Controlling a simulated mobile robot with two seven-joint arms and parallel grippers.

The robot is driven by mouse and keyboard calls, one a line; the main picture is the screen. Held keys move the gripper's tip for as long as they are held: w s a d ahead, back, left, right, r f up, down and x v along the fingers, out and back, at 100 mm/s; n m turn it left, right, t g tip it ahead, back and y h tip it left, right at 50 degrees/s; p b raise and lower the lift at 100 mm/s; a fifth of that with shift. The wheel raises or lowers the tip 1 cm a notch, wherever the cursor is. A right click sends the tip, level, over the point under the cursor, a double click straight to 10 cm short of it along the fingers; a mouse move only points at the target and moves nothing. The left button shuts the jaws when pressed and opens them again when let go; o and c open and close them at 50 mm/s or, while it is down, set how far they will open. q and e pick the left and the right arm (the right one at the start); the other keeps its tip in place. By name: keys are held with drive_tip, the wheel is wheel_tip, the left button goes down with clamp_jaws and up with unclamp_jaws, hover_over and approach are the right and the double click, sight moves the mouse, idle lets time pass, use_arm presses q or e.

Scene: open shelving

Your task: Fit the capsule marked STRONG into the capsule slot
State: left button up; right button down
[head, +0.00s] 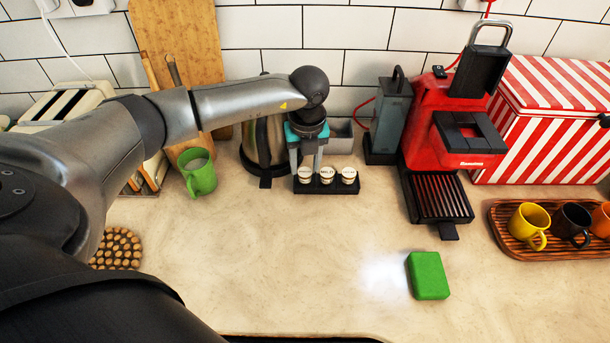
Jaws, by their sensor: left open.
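Three white-topped capsules stand in a black holder (328,188) on the counter: a left capsule (305,174), a middle capsule (327,176) and a right capsule (348,175). The middle label looks like MILD; the other two labels are too small to read surely. My left gripper (306,160) points down, open, with its fingers around or just above the left capsule; I cannot tell whether they touch it. The red coffee machine (422,120) stands to the right, its black top part with a metal handle (490,28) raised. The capsule slot is not clearly visible. My right gripper is out of view.
A kettle (262,135) stands behind the gripper, a green mug (199,178) to its left. A green sponge (429,275) lies at the front. A wooden tray (520,247) with mugs and a striped box (550,130) are at right. The middle counter is clear.

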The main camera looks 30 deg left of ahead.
sight(306, 173)
use_arm(q)
drive_tip(key=shift+w+f, duration=0.1)
drive_tip(key=shift+f, duration=0.85)
drive_tip(key=shift+a, duration=0.1)
clamp_jaws()
drive_tip(key=shift+r, duration=0.15)
wheel_tip(306, 173, up, 20)
drive_tip(key=p, duration=0.1)
